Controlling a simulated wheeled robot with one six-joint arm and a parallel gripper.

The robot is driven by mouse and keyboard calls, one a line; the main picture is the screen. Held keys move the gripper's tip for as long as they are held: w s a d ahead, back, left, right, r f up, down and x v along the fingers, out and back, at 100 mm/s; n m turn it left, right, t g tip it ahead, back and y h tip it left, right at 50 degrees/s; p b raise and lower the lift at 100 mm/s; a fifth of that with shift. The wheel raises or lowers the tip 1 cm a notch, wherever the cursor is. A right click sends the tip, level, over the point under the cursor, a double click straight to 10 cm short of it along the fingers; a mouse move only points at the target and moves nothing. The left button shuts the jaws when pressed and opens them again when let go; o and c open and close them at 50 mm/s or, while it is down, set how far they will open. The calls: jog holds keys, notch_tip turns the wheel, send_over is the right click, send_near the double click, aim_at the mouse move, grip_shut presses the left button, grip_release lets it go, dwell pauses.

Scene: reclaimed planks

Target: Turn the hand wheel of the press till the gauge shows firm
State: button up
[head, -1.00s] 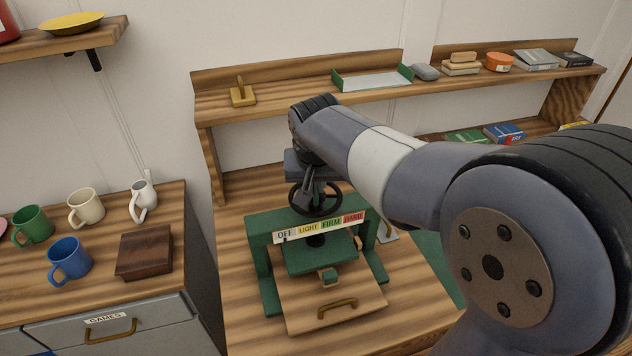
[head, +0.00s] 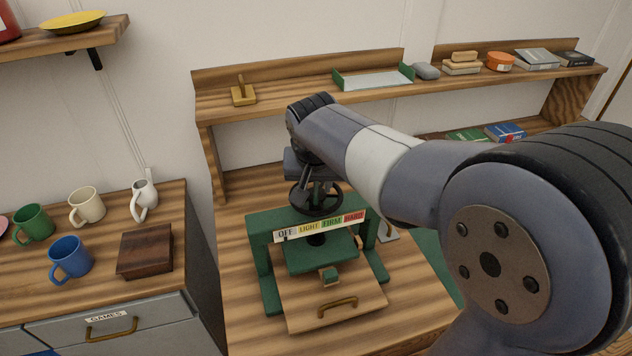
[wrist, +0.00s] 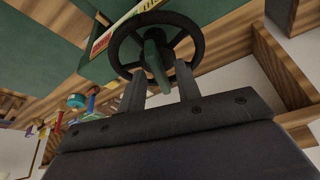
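The green press (head: 257,238) stands on the wooden bench. Its black hand wheel (head: 330,200) is on top, and the wheel also fills the upper middle of the wrist view (wrist: 197,42). The gauge strip (head: 321,226) reads OFF, LIGHT, FIRM, HARD; a small dark mark sits at the OFF end. My gripper (head: 306,194) is down at the wheel from above. In the wrist view my gripper (wrist: 160,78) has its two fingers apart, one on each side of a green bar (wrist: 155,60) at the wheel. Gaps show beside the bar; contact is unclear.
A wooden board with a brass handle (head: 337,303) lies at the press's front. A shelf (head: 300,97) runs behind my arm. At left, several mugs (head: 70,259) and a dark wooden box (head: 145,252) stand on a cabinet.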

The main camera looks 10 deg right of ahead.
jog(key=v, duration=1)
jog(key=shift+s+r, duration=0.2)
jog(key=shift+r, duration=0.15)
dwell(0.5)
